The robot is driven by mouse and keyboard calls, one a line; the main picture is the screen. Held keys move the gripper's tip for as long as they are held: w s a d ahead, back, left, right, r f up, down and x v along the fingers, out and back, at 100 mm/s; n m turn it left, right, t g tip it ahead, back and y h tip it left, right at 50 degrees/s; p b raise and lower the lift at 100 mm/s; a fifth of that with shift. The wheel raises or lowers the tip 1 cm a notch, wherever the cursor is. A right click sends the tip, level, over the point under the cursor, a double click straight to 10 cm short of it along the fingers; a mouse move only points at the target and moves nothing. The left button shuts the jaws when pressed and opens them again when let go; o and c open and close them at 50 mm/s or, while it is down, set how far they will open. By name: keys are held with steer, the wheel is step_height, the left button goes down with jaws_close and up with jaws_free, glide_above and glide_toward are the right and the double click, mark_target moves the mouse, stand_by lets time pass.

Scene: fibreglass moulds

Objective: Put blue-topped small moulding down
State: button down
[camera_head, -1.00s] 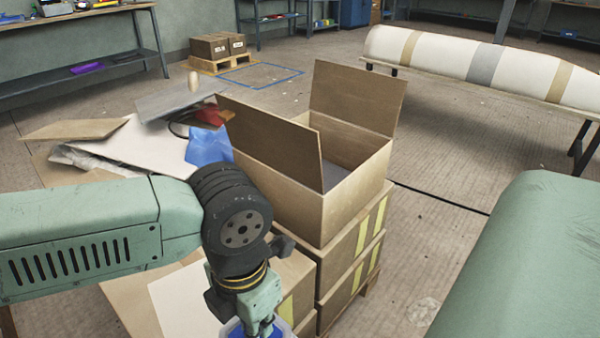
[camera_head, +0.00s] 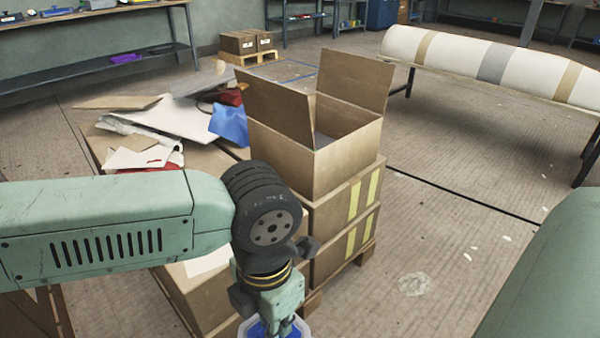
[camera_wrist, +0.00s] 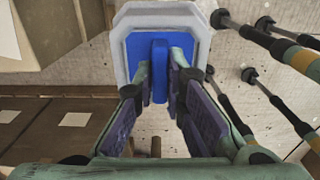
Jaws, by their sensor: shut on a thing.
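The blue-topped small moulding (camera_wrist: 198,55) has a pale grey-white rim and a blue top with a raised blue rib. In the wrist view my gripper (camera_wrist: 160,75) is shut on that rib, one finger on each side. In the head view only part of the moulding (camera_head: 257,330) shows at the bottom edge, below my gripper (camera_head: 275,326). The moulding's underside is hidden. In the wrist view it hangs over the floor, beside cardboard boxes on the left.
An open cardboard box (camera_head: 325,175) stands on stacked boxes (camera_head: 345,225) on a pallet. Sheets and scraps (camera_head: 175,118) lie on boxes at the left. A green rounded form (camera_head: 550,270) is at the right. Bare floor (camera_head: 440,240) lies between.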

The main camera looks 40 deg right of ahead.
steer(key=shift+s+a, duration=0.1)
steer(key=shift+s, duration=0.15)
steer(key=shift+a+f, duration=0.25)
steer(key=w+a+f+m, duration=0.5)
steer(key=w+f, duration=0.3)
steer(key=f, duration=0.4)
steer(key=w+a+f+m, duration=0.5)
steer(key=w+f+m, duration=0.2)
steer(key=f, duration=0.6)
steer(key=w+a+f+m, duration=0.5)
steer(key=w+f, duration=0.4)
steer(key=f, duration=0.3)
steer(key=shift+a+f+m, duration=0.25)
steer(key=shift+a+m, duration=0.15)
steer(key=shift+m, duration=0.4)
